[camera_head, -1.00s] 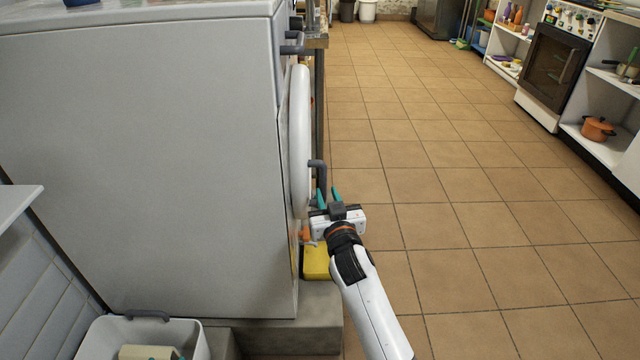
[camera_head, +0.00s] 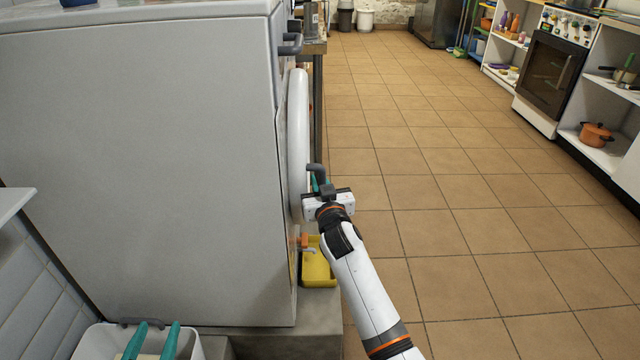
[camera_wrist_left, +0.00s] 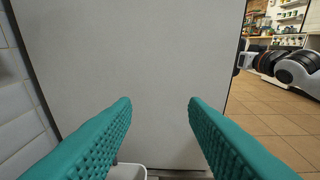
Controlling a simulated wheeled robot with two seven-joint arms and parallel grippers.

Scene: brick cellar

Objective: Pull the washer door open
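The washer (camera_head: 140,160) is a large light grey box, seen from its side. Its white round door (camera_head: 298,130) shows edge-on along the front face and looks closed. A dark grey handle (camera_head: 313,168) sticks out from the door. My right gripper (camera_head: 321,186) is at the handle, with one teal finger beside it; the other finger is mostly hidden, so its grip is unclear. My left gripper (camera_head: 152,338) is at the bottom left, open and empty. In the left wrist view its teal fingers (camera_wrist_left: 160,115) are wide apart, facing the washer's side panel.
A yellow tray (camera_head: 318,268) with an orange part beside it sits low at the washer's front. A white bin (camera_head: 95,342) stands below my left gripper. Tiled floor (camera_head: 440,200) to the right is free. A stove (camera_head: 547,75) and shelves line the far right.

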